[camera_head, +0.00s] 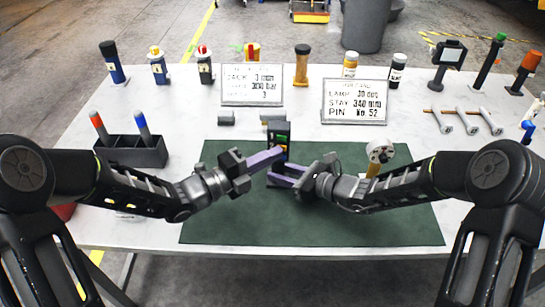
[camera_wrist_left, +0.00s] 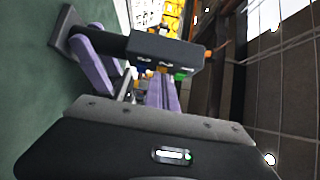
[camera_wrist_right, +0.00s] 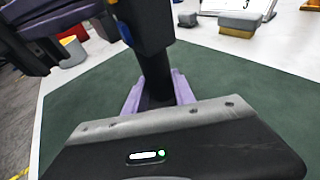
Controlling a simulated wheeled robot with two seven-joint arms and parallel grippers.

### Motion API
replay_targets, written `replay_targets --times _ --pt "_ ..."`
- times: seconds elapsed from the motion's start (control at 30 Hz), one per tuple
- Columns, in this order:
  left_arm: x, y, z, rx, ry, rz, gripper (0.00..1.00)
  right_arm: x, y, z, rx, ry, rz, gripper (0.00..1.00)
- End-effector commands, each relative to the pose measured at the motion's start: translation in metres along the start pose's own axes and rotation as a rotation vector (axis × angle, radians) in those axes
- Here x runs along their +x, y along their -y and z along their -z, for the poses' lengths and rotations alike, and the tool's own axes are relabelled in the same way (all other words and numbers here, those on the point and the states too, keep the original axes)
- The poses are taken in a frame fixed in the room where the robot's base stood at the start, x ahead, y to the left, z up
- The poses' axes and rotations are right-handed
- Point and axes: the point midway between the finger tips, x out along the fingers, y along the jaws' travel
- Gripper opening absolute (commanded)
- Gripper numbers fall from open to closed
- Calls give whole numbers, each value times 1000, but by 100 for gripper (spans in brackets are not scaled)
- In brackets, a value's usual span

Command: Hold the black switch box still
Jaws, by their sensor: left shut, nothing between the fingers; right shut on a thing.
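The black switch box (camera_head: 278,131) stands on a post at the back middle of the green mat (camera_head: 320,222), with coloured buttons on its face. It also shows in the left wrist view (camera_wrist_left: 165,48) and the right wrist view (camera_wrist_right: 150,22). My right gripper (camera_head: 272,174) is shut on the box's dark post (camera_wrist_right: 156,75), below the buttons, with one purple finger on each side. My left gripper (camera_head: 279,152) is shut and empty, its purple fingertips close to the button face. I cannot tell whether they touch it. The fingers partly hide the buttons.
Two sign boards (camera_head: 252,85) (camera_head: 354,102) stand behind the box. A dark holder (camera_head: 130,151) with red and blue pens is at left. A round white-faced thing (camera_head: 380,151) stands right of my right gripper. Several bottles line the back. The front mat is clear.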

Motion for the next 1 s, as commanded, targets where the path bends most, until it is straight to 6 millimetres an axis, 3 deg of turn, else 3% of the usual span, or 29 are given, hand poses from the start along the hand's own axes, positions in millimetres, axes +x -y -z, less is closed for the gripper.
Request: replay_targets --times 0.33,0.57,0.6,1.0 --pt "-4 0 2 -1 7 -1 0 0 -1 0 -4 1 -3 0" --pt "-20 0 26 -2 4 -1 0 0 -1 0 -3 0 -3 0" --pt "-24 0 33 -2 2 -1 0 0 -1 0 -3 0 -3 0" --pt "-100 0 1 1 7 -1 0 0 -1 0 -3 0 -3 0"
